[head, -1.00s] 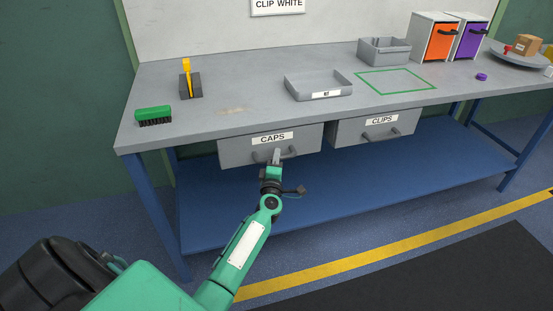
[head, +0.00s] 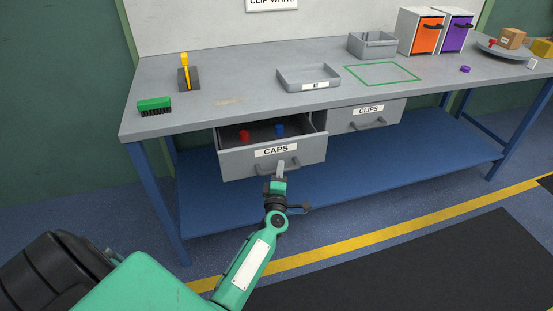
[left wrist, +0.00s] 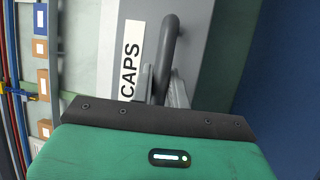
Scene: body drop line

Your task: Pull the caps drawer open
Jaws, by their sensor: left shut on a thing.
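The caps drawer (head: 235,162) hangs under the workbench and is pulled out. A red cap (head: 244,135) and a blue cap (head: 280,130) show inside it. My left gripper (head: 280,169) is at the drawer's dark bar handle (head: 262,171), shut on it. In the left wrist view the fingers (left wrist: 162,88) sit on either side of the handle (left wrist: 171,45), beside the CAPS label (left wrist: 131,60). My right gripper is not in view.
The clips drawer (head: 345,119) to the right is shut. On the workbench (head: 225,85) are a green brush (head: 154,105), a grey tray (head: 309,77), a grey bin (head: 371,44) and orange and purple-fronted boxes. A blue lower shelf (head: 400,153) runs underneath.

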